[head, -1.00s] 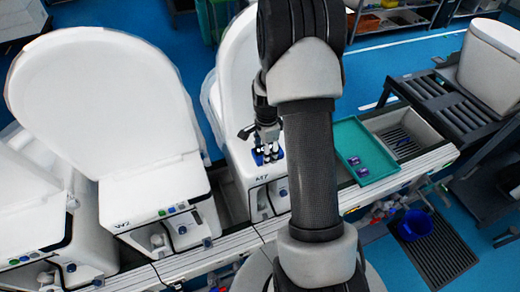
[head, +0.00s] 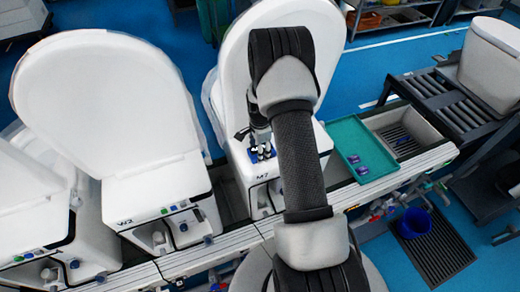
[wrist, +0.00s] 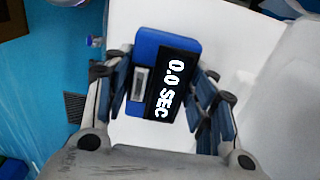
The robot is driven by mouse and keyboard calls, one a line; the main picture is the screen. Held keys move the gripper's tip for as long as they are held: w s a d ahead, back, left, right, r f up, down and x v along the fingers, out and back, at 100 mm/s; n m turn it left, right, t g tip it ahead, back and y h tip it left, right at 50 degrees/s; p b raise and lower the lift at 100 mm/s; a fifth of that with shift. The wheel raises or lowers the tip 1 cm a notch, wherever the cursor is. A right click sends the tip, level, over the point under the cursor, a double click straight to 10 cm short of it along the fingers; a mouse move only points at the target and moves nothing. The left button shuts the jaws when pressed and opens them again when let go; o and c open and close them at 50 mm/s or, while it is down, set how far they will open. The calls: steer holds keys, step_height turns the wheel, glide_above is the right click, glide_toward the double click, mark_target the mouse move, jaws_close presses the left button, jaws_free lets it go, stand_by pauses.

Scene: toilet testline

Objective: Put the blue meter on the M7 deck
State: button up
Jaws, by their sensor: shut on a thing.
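The blue meter (wrist: 147,50) shows in the wrist view with a dark display reading "0.0 SEC". My gripper (wrist: 163,88) has a finger on each long side of it and is shut on it. In the head view my gripper (head: 262,148) and the meter are over the white deck (head: 238,160) of the unit labelled M7. The meter is small there and partly hidden by the fingers. I cannot tell whether it touches the deck. My arm hides the right part of the M7 unit.
The raised white lid (head: 236,85) stands just behind the M7 deck. The W2 unit (head: 150,205) stands to the left with its lid up. A green tray (head: 350,140) with purple items lies to the right. A blue bucket (head: 414,223) is below it.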

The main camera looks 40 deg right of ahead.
steer(key=o, duration=0.8)
steer(key=shift+f, duration=0.2)
steer(key=shift+c, duration=0.2)
steer(key=o, duration=0.5)
steer(key=shift+r, duration=0.1)
steer(key=shift+c, duration=0.2)
steer(key=shift+r, duration=0.1)
